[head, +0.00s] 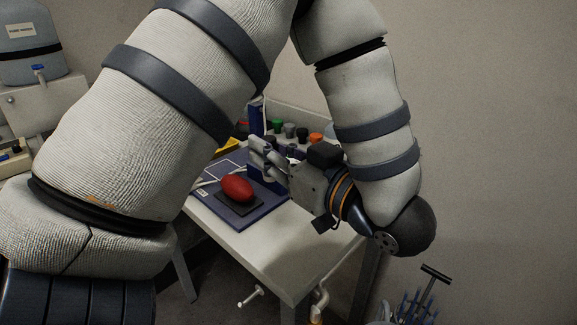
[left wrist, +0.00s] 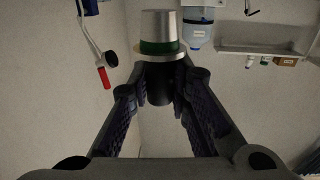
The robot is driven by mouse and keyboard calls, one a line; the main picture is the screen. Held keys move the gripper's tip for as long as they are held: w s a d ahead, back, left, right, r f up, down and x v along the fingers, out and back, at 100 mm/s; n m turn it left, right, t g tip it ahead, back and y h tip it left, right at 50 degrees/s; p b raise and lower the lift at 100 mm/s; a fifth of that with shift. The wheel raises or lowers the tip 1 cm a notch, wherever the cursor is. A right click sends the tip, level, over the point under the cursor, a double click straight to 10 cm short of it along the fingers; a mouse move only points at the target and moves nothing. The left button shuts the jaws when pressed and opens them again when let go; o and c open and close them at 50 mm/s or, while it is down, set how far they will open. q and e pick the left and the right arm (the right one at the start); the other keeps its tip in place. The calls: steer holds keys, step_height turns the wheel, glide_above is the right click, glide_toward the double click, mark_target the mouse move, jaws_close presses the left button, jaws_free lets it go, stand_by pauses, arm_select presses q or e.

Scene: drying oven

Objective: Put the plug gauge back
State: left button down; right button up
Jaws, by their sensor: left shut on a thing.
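The plug gauge shows in the left wrist view as a silver cylinder (left wrist: 160,25) with a green band, a pale collar and a dark lower part between the fingers. My left gripper (left wrist: 160,90) is shut on that dark part, with the silver end pointing away from the palm. My right gripper is not in view.
A red egg-shaped object (head: 236,188) rests on a dark pad on a blue mat (head: 206,213), left of the gripper. Several coloured knobs (head: 277,125) line the table's back. The white table's (head: 262,245) front part is clear. My arm hides much of the left side.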

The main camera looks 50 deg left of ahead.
arm_select(q)
steer(key=w+f, duration=0.5)
steer(key=w, duration=0.2)
steer(key=w+d+f, duration=0.1)
steer(key=w+f, duration=0.2)
steer(key=w, duration=0.1)
steer(key=shift+f, duration=0.3)
steer(key=shift+w+d+f, duration=0.1)
steer(key=shift+w+f, duration=0.05)
steer(key=shift+f, duration=0.7)
steer(key=shift+w+f, duration=0.1)
steer(key=shift+f, duration=0.75)
steer(key=shift+f, duration=0.25)
steer(key=c, duration=1.5)
jaws_free()
steer(key=shift+r, duration=0.1)
